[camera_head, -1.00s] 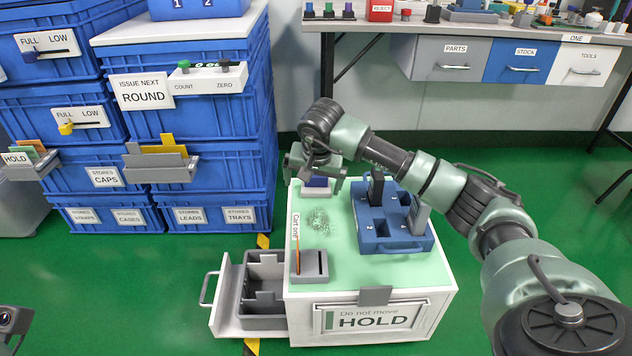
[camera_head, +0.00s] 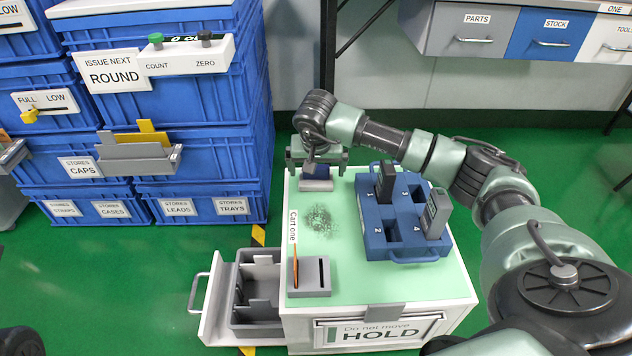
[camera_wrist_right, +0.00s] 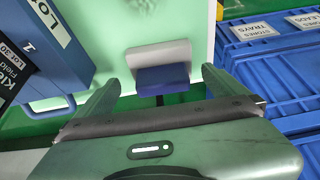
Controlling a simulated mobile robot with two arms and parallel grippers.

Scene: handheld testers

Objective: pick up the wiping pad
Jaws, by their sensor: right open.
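The wiping pad (camera_head: 316,185) lies at the back left of the pale green cart top (camera_head: 310,258). It has a flat grey-white base and a blue block on it; both show in the right wrist view, the base (camera_wrist_right: 160,53) beyond the blue block (camera_wrist_right: 162,79). My right gripper (camera_head: 317,165) is over the pad, pointing down. Its fingers are open, one to each side of the blue block in the wrist view. The gripper hides part of the pad in the head view. My left gripper is not in view.
A blue tray (camera_head: 400,252) with numbered slots and upright handheld testers stands right of the pad. A grey holder (camera_head: 309,280) with an orange card is at the front left. Blue crates (camera_head: 190,120) stand left. A powdery smudge (camera_head: 318,218) marks the cart top.

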